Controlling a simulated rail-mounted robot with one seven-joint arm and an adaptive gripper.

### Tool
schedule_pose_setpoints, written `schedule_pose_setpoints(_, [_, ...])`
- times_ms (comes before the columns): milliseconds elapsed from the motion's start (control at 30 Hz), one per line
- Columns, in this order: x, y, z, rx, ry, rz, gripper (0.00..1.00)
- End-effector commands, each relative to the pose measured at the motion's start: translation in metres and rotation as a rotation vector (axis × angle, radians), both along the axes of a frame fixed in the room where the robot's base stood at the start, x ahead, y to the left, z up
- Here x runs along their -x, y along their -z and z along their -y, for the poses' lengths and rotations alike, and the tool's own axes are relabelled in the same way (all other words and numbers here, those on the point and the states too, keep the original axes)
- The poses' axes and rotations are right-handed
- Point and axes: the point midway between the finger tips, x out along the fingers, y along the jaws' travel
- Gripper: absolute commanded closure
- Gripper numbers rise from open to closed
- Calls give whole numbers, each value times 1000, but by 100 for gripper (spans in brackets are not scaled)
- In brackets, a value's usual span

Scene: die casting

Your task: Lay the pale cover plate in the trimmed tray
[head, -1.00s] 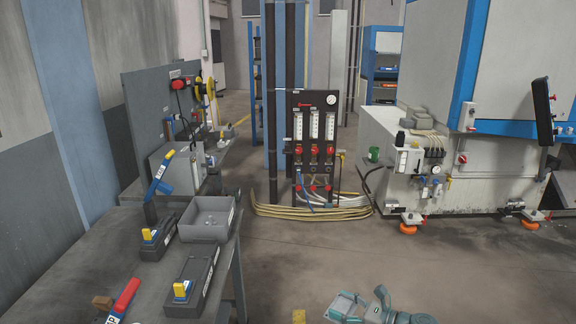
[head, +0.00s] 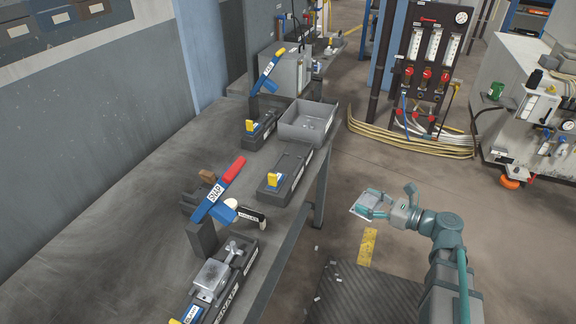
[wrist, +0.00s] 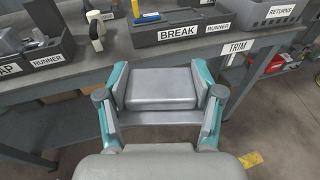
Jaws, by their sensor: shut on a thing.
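My gripper (head: 376,204) is shut on a pale grey plate (head: 362,208), off the right side of the bench, over the floor. In the wrist view the plate (wrist: 160,90) sits between the two teal-and-grey fingers of my gripper (wrist: 162,84), its broad face toward the camera. I cannot make out a tray marked as trimmed. The one open grey tray (head: 292,130) stands at the bench's far right edge; the wrist view shows it (wrist: 272,18) labelled RETURNS.
The bench (head: 130,165) carries a SNAP station (head: 222,262) with a casting, a lever with a red handle (head: 233,170), and a BREAK fixture (head: 285,168) with a yellow block. A gauge panel (head: 428,60) and hoses stand behind. Small scraps lie on a dark mat (head: 365,295).

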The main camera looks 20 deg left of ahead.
Motion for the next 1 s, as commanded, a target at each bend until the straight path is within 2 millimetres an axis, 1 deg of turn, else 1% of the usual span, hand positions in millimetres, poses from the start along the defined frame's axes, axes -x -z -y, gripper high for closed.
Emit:
schedule_pose_setpoints(33, [-6,-5,-20,-2,-34,3,98])
schedule_pose_setpoints(167, [-11,-18,-68,-2,-106,3,98])
schedule_pose_setpoints(200, [-12,-22,-83,-2,-128,3,98])
schedule_pose_setpoints(267, [-13,-28,-106,-3,-159,3,98])
schedule_pose_setpoints(300, [-14,-32,-122,-3,-180,3,98])
schedule_pose_setpoints(367, [-14,-39,-144,-3,-211,3,98])
schedule_pose_setpoints(400, [-14,-43,-159,-3,-229,3,98])
schedule_pose_setpoints(500, [-15,-53,-192,-2,-268,3,98])
schedule_pose_setpoints(600, [-17,-63,-220,-2,-296,3,98])
schedule_pose_setpoints(700, [-23,-70,-237,-3,-305,2,98])
schedule_pose_setpoints(733, [-27,-72,-239,-3,-303,2,98])
schedule_pose_setpoints(833, [-36,-72,-240,-2,-289,-1,98])
schedule_pose_setpoints(1000, [-36,-71,-239,-2,-274,0,98])
